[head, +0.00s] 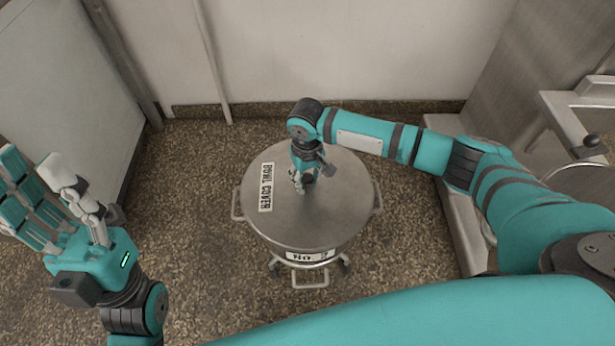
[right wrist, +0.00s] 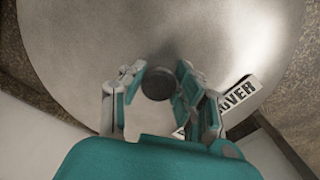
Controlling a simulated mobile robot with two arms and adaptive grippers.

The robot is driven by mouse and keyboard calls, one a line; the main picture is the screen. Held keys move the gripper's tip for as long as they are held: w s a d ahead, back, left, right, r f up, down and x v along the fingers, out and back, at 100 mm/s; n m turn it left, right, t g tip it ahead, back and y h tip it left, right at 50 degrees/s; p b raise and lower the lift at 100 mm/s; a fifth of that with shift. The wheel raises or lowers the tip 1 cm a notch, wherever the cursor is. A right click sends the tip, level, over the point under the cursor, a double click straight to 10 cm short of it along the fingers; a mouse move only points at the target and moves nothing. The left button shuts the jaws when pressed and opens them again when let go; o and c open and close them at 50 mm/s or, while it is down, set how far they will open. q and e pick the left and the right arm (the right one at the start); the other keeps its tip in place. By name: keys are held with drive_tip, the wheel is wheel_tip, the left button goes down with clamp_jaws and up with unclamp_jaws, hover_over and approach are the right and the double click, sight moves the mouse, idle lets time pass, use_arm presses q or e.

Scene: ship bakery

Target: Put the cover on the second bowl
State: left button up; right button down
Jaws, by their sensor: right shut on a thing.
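The round grey metal cover (head: 335,215), labelled "BOWL COVER", lies level over the bowl (head: 308,255) in the middle of the head view. The bowl's front label seems to read "No 2". I cannot tell whether the cover's rim touches the bowl all round. My right gripper (head: 304,178) points down at the cover's middle and is shut on its dark knob, which shows between the fingers in the right wrist view (right wrist: 158,84). The bowl's inside is hidden. My left gripper (head: 62,205) is open and empty at the far left, away from the bowl.
The bowl stands on a wheeled frame with side handles (head: 237,205) on a speckled floor (head: 190,200). A pale wall (head: 330,50) is behind, a pale panel (head: 60,80) at left. Metal equipment (head: 575,115) stands at right. Floor left of the bowl is clear.

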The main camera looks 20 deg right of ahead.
drive_tip(key=shift+f, duration=0.45)
idle(0.3)
drive_tip(key=c, duration=0.9)
unclamp_jaws()
wheel_tip(320, 180, up, 12)
drive_tip(key=shift+a+f, duration=0.1)
